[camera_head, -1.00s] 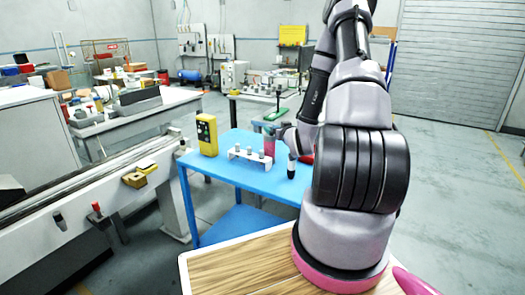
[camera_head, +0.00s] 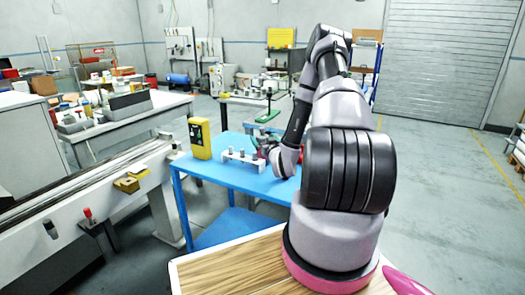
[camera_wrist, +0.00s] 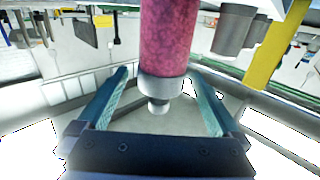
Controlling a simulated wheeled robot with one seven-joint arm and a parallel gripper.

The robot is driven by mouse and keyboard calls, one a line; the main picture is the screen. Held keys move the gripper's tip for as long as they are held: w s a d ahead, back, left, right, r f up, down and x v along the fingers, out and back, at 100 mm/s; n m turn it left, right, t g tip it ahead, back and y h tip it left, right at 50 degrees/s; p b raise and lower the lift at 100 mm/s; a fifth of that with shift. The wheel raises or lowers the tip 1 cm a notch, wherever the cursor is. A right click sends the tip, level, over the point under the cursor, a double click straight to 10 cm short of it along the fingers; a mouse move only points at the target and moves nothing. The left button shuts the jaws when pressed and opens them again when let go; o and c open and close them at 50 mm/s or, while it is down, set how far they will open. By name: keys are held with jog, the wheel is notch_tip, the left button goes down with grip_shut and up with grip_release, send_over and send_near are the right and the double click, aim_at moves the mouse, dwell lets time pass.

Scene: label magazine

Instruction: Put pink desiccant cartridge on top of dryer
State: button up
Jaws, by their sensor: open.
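The pink desiccant cartridge (camera_wrist: 168,40) is large in the wrist view, a mottled pink cylinder with a silver metal cap and small knob. It lies between the two teal fingers of my gripper (camera_wrist: 158,78), with a visible gap on each side. My gripper is open around it. In the head view my wrist (camera_head: 283,160) is low over the blue table (camera_head: 225,180), and the fingers and cartridge are mostly hidden there. I cannot tell for sure which thing is the dryer.
A white rack (camera_head: 238,159) with grey-topped pieces stands on the blue table just left of my wrist. A yellow device (camera_head: 200,138) stands at the table's left corner. A red object (camera_head: 303,153) shows partly behind my arm. Cluttered benches stand behind.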

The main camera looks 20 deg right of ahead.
jog(key=w, duration=0.4)
jog(key=shift+w+d+r, duration=0.1)
jog(key=shift+d, duration=0.1)
grip_shut()
jog(key=shift+r, duration=0.1)
